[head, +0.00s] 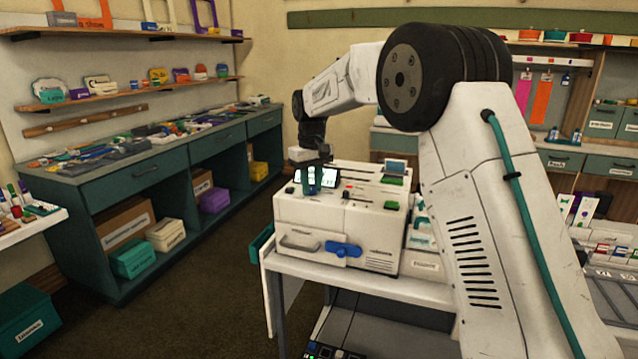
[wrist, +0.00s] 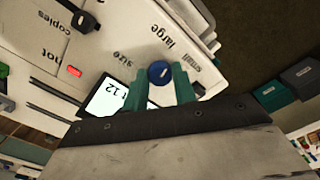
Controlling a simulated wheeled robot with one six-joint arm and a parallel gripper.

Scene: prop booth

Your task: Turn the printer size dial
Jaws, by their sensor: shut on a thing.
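The white printer (head: 335,217) stands on a small white cart in the head view. In the wrist view its top panel (wrist: 130,35) fills the upper left. The blue size dial (wrist: 159,73) is a round knob with a light pointer mark, beside printed words "size", "large" and "small". My gripper (wrist: 160,85) is over the panel with its green fingers on either side of the dial, shut on it. In the head view my gripper (head: 312,180) points down at the printer's top, and the dial is hidden there.
A lit screen (wrist: 108,97) sits beside the dial, and a black copies knob (wrist: 82,20) is farther off. A blue handle (head: 343,249) is on the printer's front. A teal workbench (head: 160,165) stands left, with open floor (head: 215,270) between.

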